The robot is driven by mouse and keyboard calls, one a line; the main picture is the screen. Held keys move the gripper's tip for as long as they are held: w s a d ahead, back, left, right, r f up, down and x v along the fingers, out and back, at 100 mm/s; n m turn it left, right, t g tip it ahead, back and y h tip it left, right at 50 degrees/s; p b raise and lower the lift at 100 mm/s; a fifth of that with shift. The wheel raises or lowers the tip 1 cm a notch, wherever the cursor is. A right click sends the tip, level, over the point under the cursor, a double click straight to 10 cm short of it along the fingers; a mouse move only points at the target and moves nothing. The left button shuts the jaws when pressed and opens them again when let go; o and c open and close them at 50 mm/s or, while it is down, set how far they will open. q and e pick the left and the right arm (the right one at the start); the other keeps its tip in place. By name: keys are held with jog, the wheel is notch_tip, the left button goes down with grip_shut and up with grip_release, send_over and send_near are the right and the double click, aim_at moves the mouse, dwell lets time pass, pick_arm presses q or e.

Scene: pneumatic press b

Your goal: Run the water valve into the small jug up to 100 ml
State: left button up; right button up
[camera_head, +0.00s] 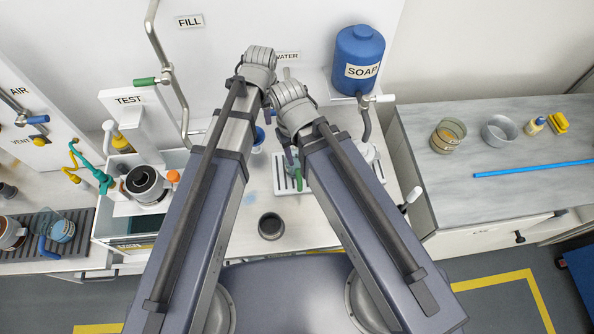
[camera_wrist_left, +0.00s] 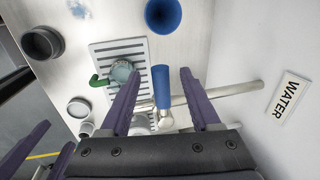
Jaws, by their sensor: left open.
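The small jug (camera_wrist_left: 122,72), with a green handle, stands on the slotted drip tray (camera_wrist_left: 135,48) in the left wrist view. In the head view its green handle (camera_head: 298,178) shows and most of the body is hidden by my right arm. The water valve's blue lever (camera_wrist_left: 161,86) stands between the fingers of my left gripper (camera_wrist_left: 160,92), which is open; I cannot tell if they touch it. A metal pipe (camera_wrist_left: 222,92) runs from the valve to the wall by the WATER label (camera_wrist_left: 289,95). My right gripper (camera_head: 294,158) is by the tray, its fingers apart. The jug's water level is not readable.
A dark cup (camera_head: 271,226) stands on the counter in front of the tray. A blue SOAP tank (camera_head: 359,60) with a tap is at the right. A grey side table (camera_head: 480,200) holds a glass jar, a bowl and a blue rod. My arms nearly touch at the wrists.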

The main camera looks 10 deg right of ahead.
pick_arm(q)
jog(key=a, duration=0.6)
jog(key=shift+s, duration=0.25)
dwell(0.3)
jog(key=shift+r, duration=0.15)
notch_tip(320, 180, up, 7)
jog(key=s+p, duration=0.1)
jog(key=p, duration=0.6)
jog(key=shift+s+r+p, duration=0.2)
jog(key=shift+s+p, duration=0.1)
jog(key=shift+p, duration=0.05)
